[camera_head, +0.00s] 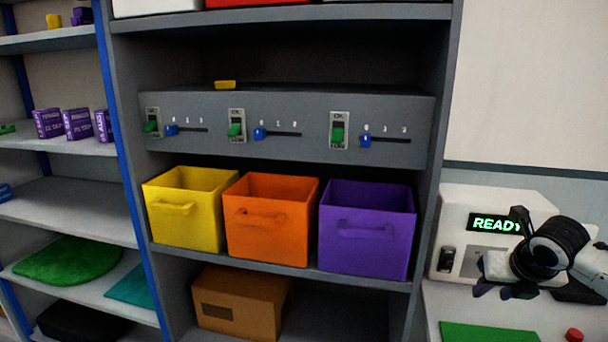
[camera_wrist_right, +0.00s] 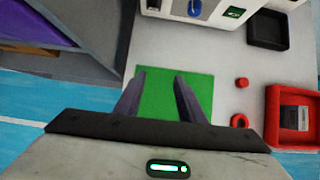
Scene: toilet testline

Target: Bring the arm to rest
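My right arm comes in from the right edge of the head view. Its right gripper (camera_head: 502,290) hangs in front of the white machine and above the counter. In the right wrist view the two dark fingers of the right gripper (camera_wrist_right: 160,75) stand apart with nothing between them. Beyond them the green mat (camera_wrist_right: 188,90) lies flat on the counter, and it also shows in the head view (camera_head: 488,333). My left arm and left gripper are not in view.
The white machine (camera_head: 456,211) shows READY. A red button (camera_head: 574,335) and, in the wrist view, a red tray (camera_wrist_right: 273,115) and black tray (camera_wrist_right: 263,29) are near the mat. A rack holds yellow (camera_head: 184,220), orange (camera_head: 267,232) and purple (camera_head: 365,247) bins below a switch panel (camera_head: 290,112).

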